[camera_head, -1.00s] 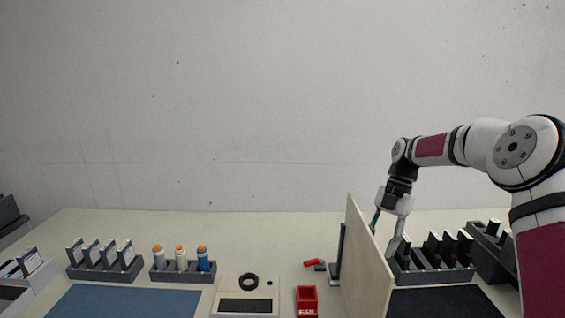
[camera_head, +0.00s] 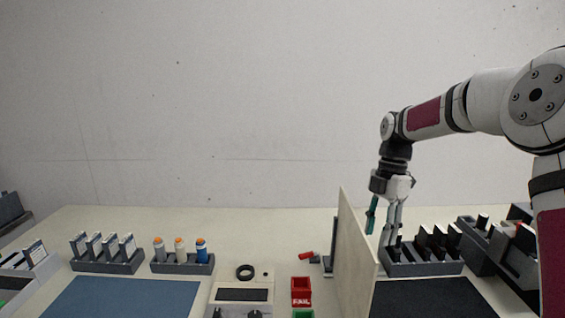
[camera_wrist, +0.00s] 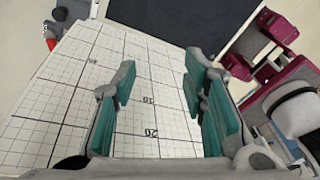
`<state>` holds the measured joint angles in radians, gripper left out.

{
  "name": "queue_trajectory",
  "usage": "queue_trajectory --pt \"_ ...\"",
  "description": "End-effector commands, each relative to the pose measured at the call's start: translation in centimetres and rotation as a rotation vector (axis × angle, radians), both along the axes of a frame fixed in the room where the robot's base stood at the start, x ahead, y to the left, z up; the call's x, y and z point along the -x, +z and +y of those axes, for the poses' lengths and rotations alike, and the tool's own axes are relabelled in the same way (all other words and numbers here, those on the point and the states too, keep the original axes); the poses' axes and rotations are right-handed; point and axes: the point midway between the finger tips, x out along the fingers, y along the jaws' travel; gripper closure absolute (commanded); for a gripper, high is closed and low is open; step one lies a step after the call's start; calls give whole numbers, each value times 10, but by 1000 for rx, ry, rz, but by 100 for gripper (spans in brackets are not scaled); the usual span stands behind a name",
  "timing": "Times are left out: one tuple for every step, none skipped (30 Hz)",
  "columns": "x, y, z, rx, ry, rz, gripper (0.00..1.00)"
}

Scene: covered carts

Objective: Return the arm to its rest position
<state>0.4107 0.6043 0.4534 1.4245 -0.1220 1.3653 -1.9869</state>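My white and dark-red arm reaches in from the right in the head view. My gripper (camera_head: 382,240) points down at the right side of the pale upright divider (camera_head: 352,255), close to the dark rack (camera_head: 425,268). In the wrist view my gripper (camera_wrist: 160,75) is open, its teal finger pads well apart. Nothing is held between them. Behind the fingers lies a white gridded panel (camera_wrist: 60,105) with printed numbers. Whether a fingertip touches the rack cannot be told.
A dark mat (camera_head: 430,298) lies in front of the rack, with grey holders (camera_head: 478,245) to its right. Left of the divider are a red FAIL bin (camera_head: 301,292), a device with a small screen (camera_head: 242,296), a bottle rack (camera_head: 183,266), a card rack (camera_head: 106,265) and a blue mat (camera_head: 120,298).

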Motion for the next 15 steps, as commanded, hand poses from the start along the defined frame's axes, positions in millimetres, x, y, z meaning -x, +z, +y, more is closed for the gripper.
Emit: queue_trajectory --pt "8 11 4 29 -41 -11 61" --pt "12 17 7 47 -73 -18 61" --pt "19 26 10 73 -124 -29 61" --pt "25 33 12 93 -165 -38 61" --pt "32 40 15 113 -210 -49 61" --pt "42 49 17 138 -274 -65 61" --pt "49 55 19 156 -323 -78 61" --pt "56 61 21 172 -371 -91 61" --pt "67 69 23 191 -438 -109 61" --pt "74 74 25 202 -488 -123 61" --pt "82 79 26 213 -538 -135 61" --pt "92 85 28 222 -602 -153 61" --pt "99 89 29 228 -648 -166 61" --pt "106 93 30 234 -694 -178 61" --pt "116 98 31 237 -757 -197 61"
